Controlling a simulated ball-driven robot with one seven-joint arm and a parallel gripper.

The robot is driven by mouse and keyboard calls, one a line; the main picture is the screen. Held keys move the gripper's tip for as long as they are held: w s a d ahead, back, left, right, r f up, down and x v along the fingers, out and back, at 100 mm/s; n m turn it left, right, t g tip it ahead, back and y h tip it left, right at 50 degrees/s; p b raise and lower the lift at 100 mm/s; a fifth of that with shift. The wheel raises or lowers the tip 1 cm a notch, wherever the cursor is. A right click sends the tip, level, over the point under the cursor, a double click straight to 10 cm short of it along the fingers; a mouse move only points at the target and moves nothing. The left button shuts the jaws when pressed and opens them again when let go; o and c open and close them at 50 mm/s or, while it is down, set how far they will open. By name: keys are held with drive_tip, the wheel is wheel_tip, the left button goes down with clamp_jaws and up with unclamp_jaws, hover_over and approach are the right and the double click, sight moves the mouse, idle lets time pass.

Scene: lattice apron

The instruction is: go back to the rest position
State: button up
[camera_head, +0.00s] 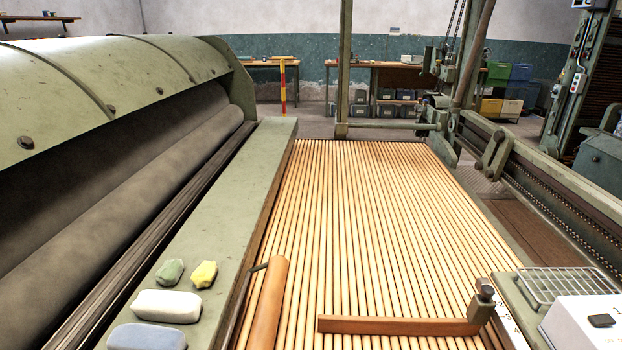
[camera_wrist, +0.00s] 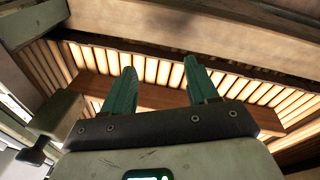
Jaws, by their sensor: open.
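My gripper (camera_wrist: 160,82) shows in the wrist view, with its two green fingers apart and nothing between them. Beyond the fingers are a brown wooden bar (camera_wrist: 158,96) and the pale slats of the lattice (camera_wrist: 145,65). I cannot tell whether the fingers touch the bar. In the head view the wooden slat lattice (camera_head: 355,220) runs away from me, and the bar (camera_head: 395,325) lies across its near end, with a metal bracket (camera_head: 484,300) at its right end. My gripper does not show in the head view.
A green ledge (camera_head: 235,200) on the left carries a green lump (camera_head: 170,271), a yellow lump (camera_head: 204,274), a white block (camera_head: 167,306) and a bluish block (camera_head: 147,337). A wooden roller (camera_head: 267,305) lies beside it. A wire rack (camera_head: 560,284) and white box (camera_head: 585,322) stand at right.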

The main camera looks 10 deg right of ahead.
wheel_tip(320, 180, up, 14)
drive_tip(key=s+a+m+y+p, duration=0.1)
drive_tip(key=a+p, duration=0.1)
drive_tip(key=p, duration=1.1)
drive_tip(key=shift+s+a+y, duration=0.15)
drive_tip(key=shift+s+y, duration=0.05)
drive_tip(key=shift+y, duration=0.1)
